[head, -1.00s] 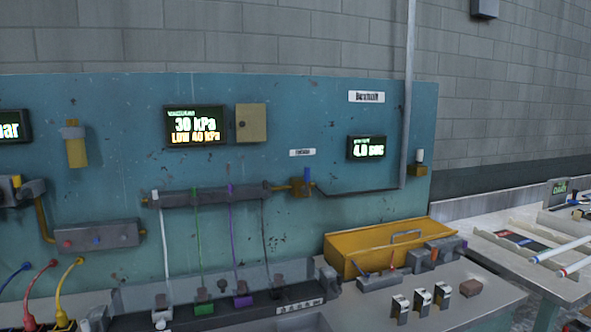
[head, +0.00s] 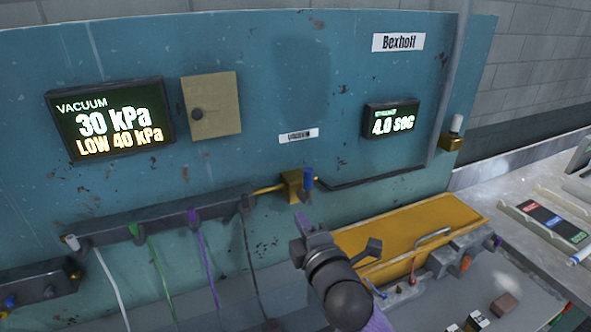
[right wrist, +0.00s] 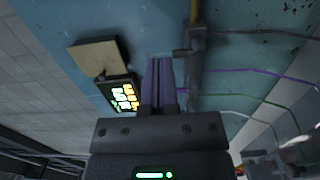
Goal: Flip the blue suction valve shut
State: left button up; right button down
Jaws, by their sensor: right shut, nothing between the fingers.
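The blue valve handle (head: 308,178) stands upright on a brass valve body (head: 292,186) on the teal panel, at the right end of the grey manifold (head: 160,213). My right gripper (head: 302,220) is in front of the panel, just below the valve in the head view, with an apparent gap to the handle. Its purple fingers (right wrist: 158,75) are together and empty in the right wrist view. There the manifold (right wrist: 195,70) shows just right of the fingers. The blue handle is not clear in that view. My left gripper is not in view.
The vacuum display (head: 110,120) reads 30 kPa, LOW 40 kPa. A yellow tray (head: 410,235) lies below right of the valve, near my right gripper. Green, purple and white tubes hang from the manifold. A second display (head: 391,119) is on the right.

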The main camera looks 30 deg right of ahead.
aim_at(304, 185)
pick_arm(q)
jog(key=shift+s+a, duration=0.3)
pick_arm(e)
jog(key=shift+w+d, duration=0.8)
jog(key=shift+w, duration=0.85)
jog(key=shift+w+d, duration=0.85)
jog(key=shift+w, duration=0.85)
jog(key=shift+w+d, duration=0.8)
jog(key=shift+w, duration=0.85)
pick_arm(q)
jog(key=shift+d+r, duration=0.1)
pick_arm(e)
jog(key=shift+d+m+p, duration=0.3)
jog(key=shift+m, duration=0.1)
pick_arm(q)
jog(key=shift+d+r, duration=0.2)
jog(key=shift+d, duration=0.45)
pick_arm(e)
jog(key=shift+r, duration=0.1)
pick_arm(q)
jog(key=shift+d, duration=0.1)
